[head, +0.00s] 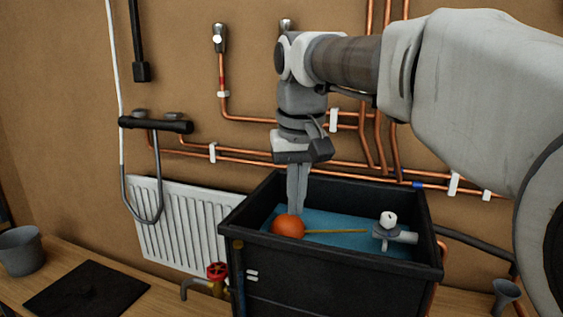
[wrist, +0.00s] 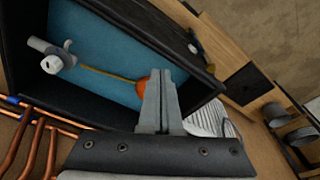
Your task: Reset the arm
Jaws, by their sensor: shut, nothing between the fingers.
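My gripper (head: 297,212) is shut and empty. It points down at the left part of a black tank (head: 340,285), its fingertips just above or inside the rim. An orange float ball (head: 288,226) on a thin brass rod is right by the fingertips in the head view; I cannot tell whether they touch. The rod runs right to a grey and white valve (head: 390,235) inside the tank. In the wrist view my gripper (wrist: 160,85) partly covers the orange ball (wrist: 146,90), and the tank's blue inside (wrist: 105,50) shows beyond.
A white radiator (head: 180,228) is on the wall left of the tank. Copper pipes (head: 250,152) run along the wall behind. A red-handled tap (head: 217,272) is close to the tank's left front. A dark mat (head: 88,292) and a grey bucket (head: 20,252) are on the wooden bench.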

